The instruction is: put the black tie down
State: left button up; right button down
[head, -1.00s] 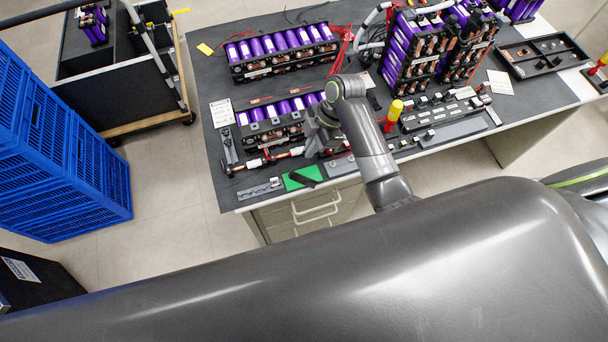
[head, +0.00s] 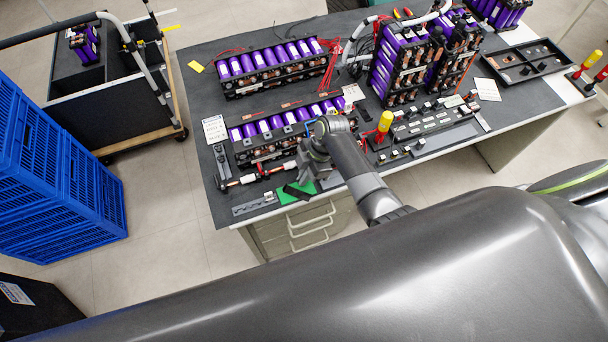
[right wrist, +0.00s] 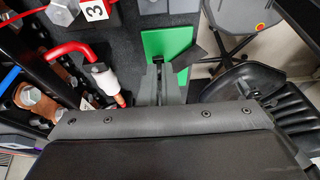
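The black tie (head: 298,191) is a short dark strip over the green mat (head: 306,187) at the table's front edge. In the right wrist view the tie (right wrist: 190,56) slants across the right side of the green mat (right wrist: 165,40), at the tips of my right gripper (right wrist: 168,68). The fingers are close together and appear shut on the tie. I cannot tell whether the tie touches the mat. In the head view my right gripper (head: 312,172) is just above the mat, partly hidden by its own wrist. My left gripper is not in view.
A battery module with purple cells (head: 262,132) and copper bars stands behind the gripper. A yellow-topped screwdriver (head: 385,122) stands to the right. A grey strip (head: 254,204) lies left of the mat.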

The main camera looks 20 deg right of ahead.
jog(key=c, duration=2.1)
grip_release()
jog(key=shift+f, duration=0.1)
jog(key=o, duration=0.5)
jog(key=shift+c, duration=0.2)
jog(key=shift+r, duration=0.25)
jog(key=v, duration=1.1)
jog(key=shift+d+r+b, duration=0.2)
jog(key=shift+r+b, duration=0.15)
jog(key=shift+f, duration=0.1)
